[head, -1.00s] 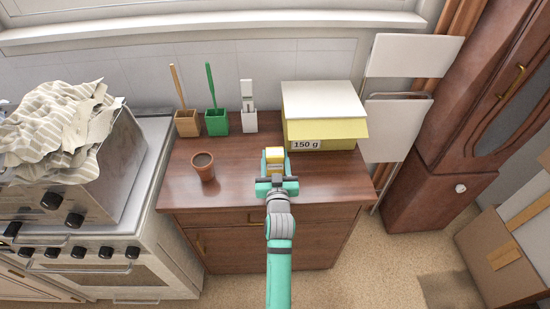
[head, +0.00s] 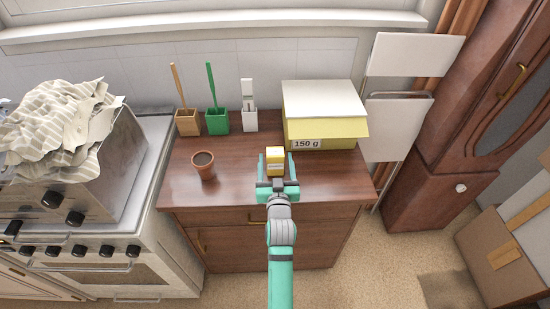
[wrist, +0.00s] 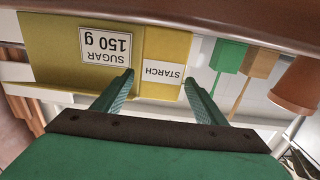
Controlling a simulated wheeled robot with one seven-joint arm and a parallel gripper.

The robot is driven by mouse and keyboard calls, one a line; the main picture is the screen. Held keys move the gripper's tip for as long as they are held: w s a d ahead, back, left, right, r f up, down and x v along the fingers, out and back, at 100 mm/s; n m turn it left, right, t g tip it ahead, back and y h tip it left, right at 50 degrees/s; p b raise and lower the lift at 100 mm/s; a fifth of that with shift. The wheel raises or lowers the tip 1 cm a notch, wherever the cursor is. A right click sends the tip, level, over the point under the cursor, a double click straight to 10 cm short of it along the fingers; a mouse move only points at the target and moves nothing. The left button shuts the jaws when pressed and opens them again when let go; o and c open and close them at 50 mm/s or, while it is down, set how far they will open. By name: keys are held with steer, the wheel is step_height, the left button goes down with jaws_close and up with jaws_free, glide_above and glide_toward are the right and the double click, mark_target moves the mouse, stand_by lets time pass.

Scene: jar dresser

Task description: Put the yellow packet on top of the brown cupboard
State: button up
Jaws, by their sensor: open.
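The yellow packet (head: 274,153) stands on top of the brown cupboard (head: 235,178), near the middle of its surface. In the wrist view, which is upside down, the packet (wrist: 162,50) carries a white STARCH label and rests on the brown top (wrist: 225,22). My gripper (head: 276,163) is open, with one finger to each side of the packet's near part. Gaps show beside the packet in the head view. In the wrist view, the fingertips (wrist: 158,79) lie in front of the packet; I cannot tell whether they touch it.
A larger yellow SUGAR 150 g box (head: 335,135) with a white lid stands behind to the right. A brown cup (head: 204,168) is at the left. Green (head: 217,122), brown (head: 188,123) and white (head: 249,121) holders stand along the back. The front right top is clear.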

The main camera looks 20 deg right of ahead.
steer(key=v, duration=1)
steer(key=s+a+f+n+y, duration=0.1)
steer(key=s+a+f, duration=0.2)
steer(key=s, duration=0.3)
steer(key=s+a+f+n+g+y, duration=0.1)
steer(key=s+a+f, duration=0.15)
steer(key=s, duration=0.35)
steer(key=s+a+f+n+y, duration=0.1)
steer(key=s+a+f, duration=0.25)
steer(key=s, duration=0.25)
steer(key=s+a+r, duration=0.1)
steer(key=s+a, duration=0.2)
steer(key=s, duration=0.3)
steer(key=s+a+r+y, duration=0.1)
steer(key=s+a, duration=0.1)
steer(key=s, duration=0.4)
steer(key=s+a+r+g+y, duration=0.1)
steer(key=s+a, duration=0.2)
steer(key=s, duration=0.3)
steer(key=shift+s+a, duration=0.3)
steer(key=shift+s, duration=0.05)
steer(key=shift+r, duration=0.15)
steer(key=shift+c, duration=0.5)
